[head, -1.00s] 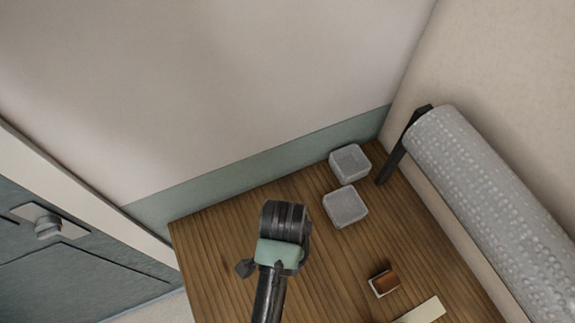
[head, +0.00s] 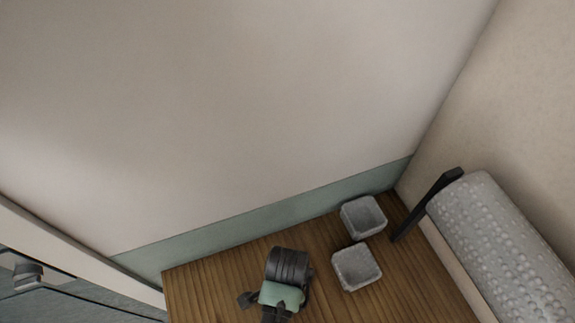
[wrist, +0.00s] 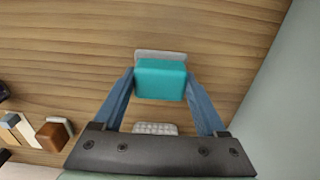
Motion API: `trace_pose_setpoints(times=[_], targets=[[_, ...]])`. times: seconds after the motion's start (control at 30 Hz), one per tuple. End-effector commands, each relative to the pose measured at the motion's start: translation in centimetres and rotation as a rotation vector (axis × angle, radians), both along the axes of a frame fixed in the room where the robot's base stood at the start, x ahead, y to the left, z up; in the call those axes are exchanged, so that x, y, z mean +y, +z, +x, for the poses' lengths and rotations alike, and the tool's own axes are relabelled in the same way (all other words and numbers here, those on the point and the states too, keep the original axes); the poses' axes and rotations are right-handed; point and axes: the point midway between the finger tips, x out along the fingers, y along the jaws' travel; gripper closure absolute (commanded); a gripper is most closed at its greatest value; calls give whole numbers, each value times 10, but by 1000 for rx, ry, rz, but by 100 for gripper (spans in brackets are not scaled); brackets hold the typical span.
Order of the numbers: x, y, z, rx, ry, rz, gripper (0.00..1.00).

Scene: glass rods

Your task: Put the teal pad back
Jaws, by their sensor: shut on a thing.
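The teal pad (wrist: 160,78) is a small bright block in the wrist view. My gripper (wrist: 160,82) is shut on it, with one blue finger at each side. A pale grey rim (wrist: 160,54) shows just behind the pad; the pad hides most of that thing, and I cannot tell whether they touch. In the head view the end of my arm is left of two open grey square boxes, a near one (head: 357,267) and a far one (head: 363,216). The fingers and pad cannot be made out there.
A bumpy grey roll (head: 500,245) lies at right. The wrist view shows a brown block (wrist: 53,136) at left and a grey bumpy-looking thing (wrist: 155,129) between my fingers' bases.

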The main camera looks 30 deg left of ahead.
Motion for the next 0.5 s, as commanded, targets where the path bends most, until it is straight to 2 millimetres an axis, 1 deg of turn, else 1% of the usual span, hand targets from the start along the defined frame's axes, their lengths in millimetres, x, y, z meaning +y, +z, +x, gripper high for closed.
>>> trace_pose_setpoints(times=[0.03,0.13,0.5], targets=[[0,-7,0,1,0,0,78],[0,-16,0,0,0,0,78],[0,-20,0,-1,0,1,78]])
